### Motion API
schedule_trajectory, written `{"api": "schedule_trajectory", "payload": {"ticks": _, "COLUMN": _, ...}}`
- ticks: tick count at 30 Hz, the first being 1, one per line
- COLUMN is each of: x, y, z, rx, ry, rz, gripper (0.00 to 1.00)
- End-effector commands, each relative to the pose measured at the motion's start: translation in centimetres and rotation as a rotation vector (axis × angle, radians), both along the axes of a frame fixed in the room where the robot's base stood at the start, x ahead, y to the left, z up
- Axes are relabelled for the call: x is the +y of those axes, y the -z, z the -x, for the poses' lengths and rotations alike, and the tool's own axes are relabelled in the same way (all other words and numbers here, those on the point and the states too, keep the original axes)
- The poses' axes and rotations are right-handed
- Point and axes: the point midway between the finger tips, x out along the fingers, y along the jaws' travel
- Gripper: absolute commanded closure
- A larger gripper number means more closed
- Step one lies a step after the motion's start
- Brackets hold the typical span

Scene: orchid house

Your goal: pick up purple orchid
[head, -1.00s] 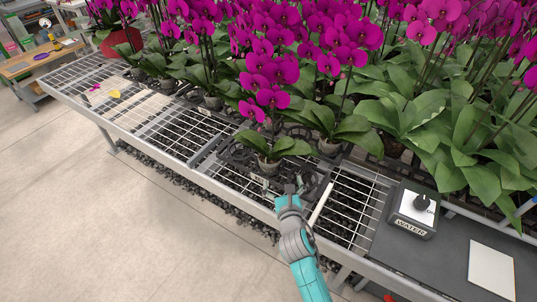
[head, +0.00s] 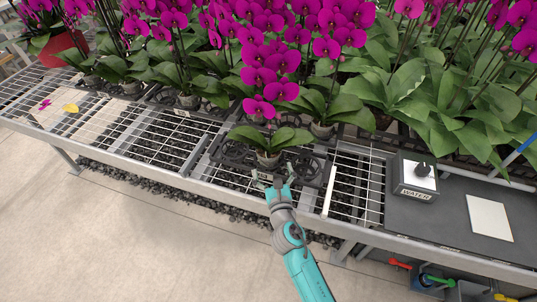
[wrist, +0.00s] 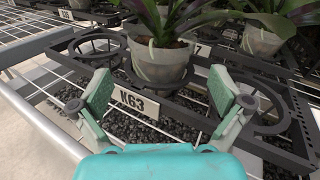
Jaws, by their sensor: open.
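A purple orchid (head: 266,83) with green leaves stands upright in a pale, cloudy pot (head: 268,158) in the dark carrier tray (head: 232,177) at the bench front. In the wrist view the pot (wrist: 159,62) is straight ahead, with a tag marked K63 (wrist: 132,101) in front of it. My gripper (head: 271,182) is open and empty, just in front of the pot. In the wrist view its fingers (wrist: 166,92) are spread wide on either side of the tag, and the pot is beyond them. The flowers are out of the wrist view.
Another potted orchid (wrist: 262,36) stands close at the right, behind the pot. More orchids crowd the back of the bench. A WATER control box (head: 415,178) and a white card (head: 489,218) are at the right. Empty wire mesh (head: 165,135) lies to the left.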

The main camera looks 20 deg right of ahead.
Motion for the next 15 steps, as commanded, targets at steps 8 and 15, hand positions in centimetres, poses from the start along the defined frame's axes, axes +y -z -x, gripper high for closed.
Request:
{"api": "schedule_trajectory", "payload": {"ticks": 8, "x": -0.4, "y": -0.2, "z": -2.0, "rx": -0.001, "ry": 0.001, "rz": 0.0, "gripper": 0.0}}
{"api": "schedule_trajectory", "payload": {"ticks": 15, "x": -0.9, "y": -0.4, "z": -5.2, "rx": -0.001, "ry": 0.001, "rz": -0.001, "gripper": 0.0}}
